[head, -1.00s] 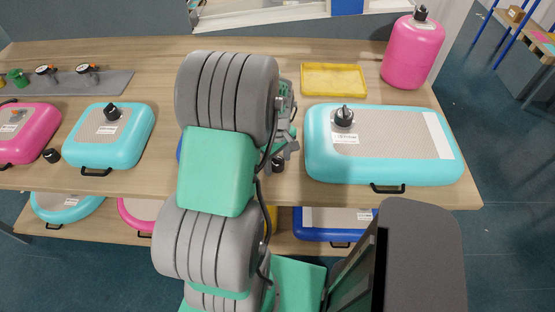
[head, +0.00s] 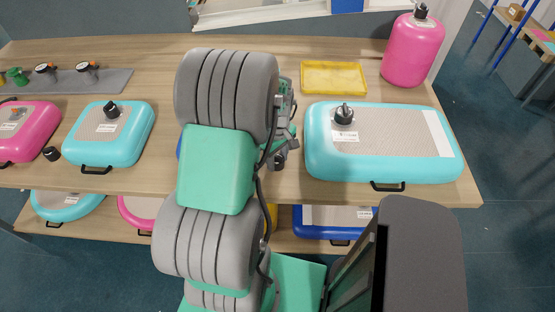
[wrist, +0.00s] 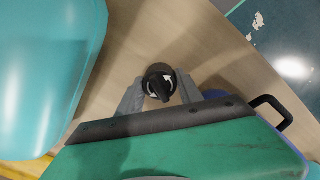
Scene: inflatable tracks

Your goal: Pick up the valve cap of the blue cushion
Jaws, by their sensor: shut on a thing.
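The black valve cap (wrist: 160,78), with a white mark on top, is between the two grey fingers of my gripper (wrist: 158,92) in the wrist view. My gripper is shut on it, above or at the wooden tabletop; the exact height is unclear. In the head view the cap (head: 279,161) shows at the end of my gripper (head: 284,150), partly covered by it. The blue cushion is mostly hidden behind my arm in the head view. A blue edge with a black handle (wrist: 274,112) shows at the right in the wrist view.
A turquoise cushion (head: 385,165) with a valve lies right of my gripper. A yellow tray (head: 334,78) and a pink cylinder (head: 413,52) stand behind. Another turquoise cushion (head: 130,140) and a loose black cap (head: 51,154) are at left. A lower shelf (head: 275,246) holds more cushions.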

